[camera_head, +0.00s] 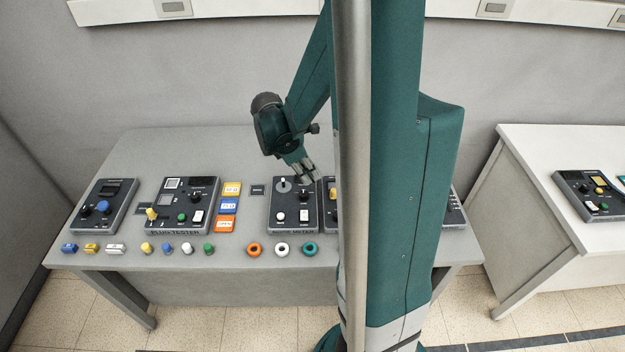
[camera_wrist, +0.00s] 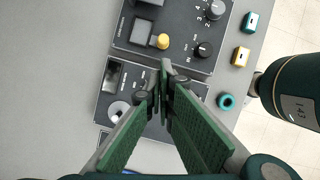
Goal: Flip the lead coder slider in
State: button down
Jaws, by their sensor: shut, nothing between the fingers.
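My gripper (camera_head: 311,178) is shut and empty, with its fingers pointing down over the back right part of a dark meter panel (camera_head: 293,221). In the wrist view my gripper (camera_wrist: 165,75) shows with its fingertips together near the boundary between that panel and a second dark panel (camera_wrist: 180,22). The second panel carries a yellow knob (camera_wrist: 163,41) and two black dials. It is mostly hidden behind my column in the head view. I cannot read a lead coder label on any panel, so I cannot tell which part is its slider.
Small coloured blocks, buttons and rings, including a teal ring (camera_head: 310,248), line the front edge. Another table (camera_head: 540,160) stands at right.

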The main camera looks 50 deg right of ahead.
jog(key=shift+b+x, duration=0.75)
jog(key=shift+x, duration=3.95)
jog(key=shift+d, duration=0.1)
jog(key=shift+s+d+b, duration=0.6)
jog(key=shift+s+d, duration=2.55)
jog(key=shift+s, duration=0.05)
jog(key=shift+r, duration=0.15)
jog(key=p+v, duration=0.5)
jog(key=v, duration=0.5)
jog(key=shift+a, duration=0.15)
jog(key=shift+w, duration=0.1)
